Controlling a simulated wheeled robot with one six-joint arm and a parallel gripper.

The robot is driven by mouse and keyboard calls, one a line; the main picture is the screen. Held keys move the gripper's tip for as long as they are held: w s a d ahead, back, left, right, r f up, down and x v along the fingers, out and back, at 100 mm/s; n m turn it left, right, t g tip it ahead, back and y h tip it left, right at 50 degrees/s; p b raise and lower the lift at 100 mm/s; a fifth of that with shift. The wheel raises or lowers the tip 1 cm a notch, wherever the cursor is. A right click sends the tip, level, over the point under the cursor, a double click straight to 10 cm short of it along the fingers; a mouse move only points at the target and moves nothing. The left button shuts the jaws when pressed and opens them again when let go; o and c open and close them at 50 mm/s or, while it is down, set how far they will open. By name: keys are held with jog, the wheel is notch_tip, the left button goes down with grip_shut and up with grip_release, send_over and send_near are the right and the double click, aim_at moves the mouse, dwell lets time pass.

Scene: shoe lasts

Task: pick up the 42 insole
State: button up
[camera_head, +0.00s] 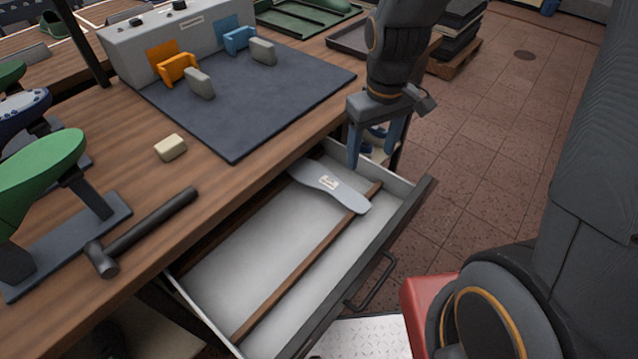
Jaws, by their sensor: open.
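A grey insole (335,187) with a pale label lies in the open drawer (235,277), near its far end. It rests across the drawer's brown wooden divider. The label's number is too small to read. My gripper (371,157) hangs pointing down over the far right part of the drawer, just above and beside the insole. Its two blue-grey fingers are apart, with nothing seen between them. The left finger's tip is close to the insole's edge; I cannot tell whether they touch.
The wooden workbench (235,190) holds a dark mat (250,110), a hammer (145,230), a cream block (170,147) and green lasts (45,170) on stands. The drawer's front with its handle (372,284) juts out over the tiled floor. The near part of the drawer is empty.

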aim_at(338, 188)
jog(key=shift+w+a+f+n+g+b, duration=0.15)
jog(key=shift+w+a+f+n, duration=0.75)
jog(key=shift+f, duration=1.75)
jog(key=shift+w+a+f+n+g+b, duration=0.15)
jog(key=shift+w+a+f+n, duration=0.75)
jog(key=shift+f, duration=1.7)
jog(key=shift+w+a+f+n+b, duration=0.2)
jog(key=shift+w+a+f+n, duration=0.65)
jog(key=shift+f, duration=1.8)
jog(key=shift+s+a+f+m, duration=0.25)
jog(key=shift+m, duration=0.1)
jog(key=c, duration=1.1)
